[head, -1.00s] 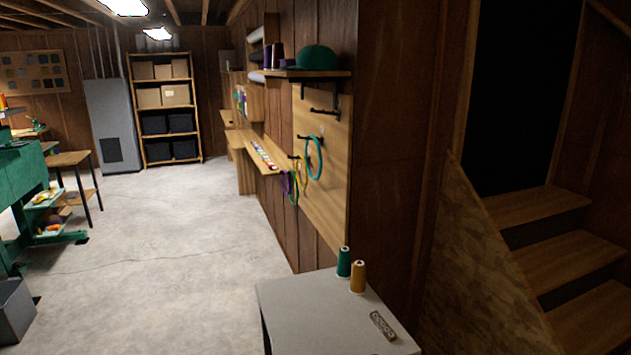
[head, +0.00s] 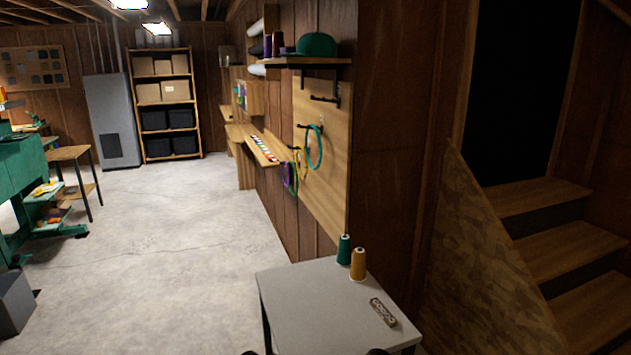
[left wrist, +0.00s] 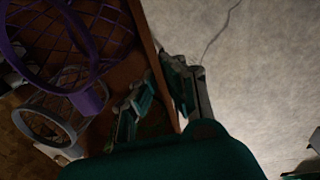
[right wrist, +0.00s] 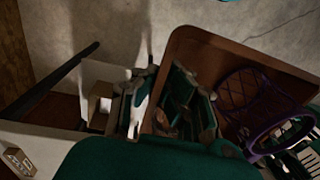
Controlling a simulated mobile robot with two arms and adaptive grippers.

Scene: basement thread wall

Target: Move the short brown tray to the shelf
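The brown tray shows in the left wrist view (left wrist: 138,22) and the right wrist view (right wrist: 188,36), with its rim and part of its inside visible. It holds a purple mesh basket (right wrist: 245,90) and a grey ring (left wrist: 45,125). My left gripper (left wrist: 158,80) has one finger on each side of a tray wall and appears closed on it. My right gripper (right wrist: 165,82) likewise straddles another part of the wall. Neither gripper shows clearly in the head view. A wall shelf (head: 325,63) carries a green cap (head: 316,44) and purple spools (head: 272,44).
A grey table (head: 315,295) with green (head: 344,250) and orange (head: 358,264) spools stands close in front. A lower wall shelf (head: 262,152) and a tall rack (head: 133,105) are farther back. Wooden stairs (head: 550,245) are at right. The concrete floor at centre left is clear.

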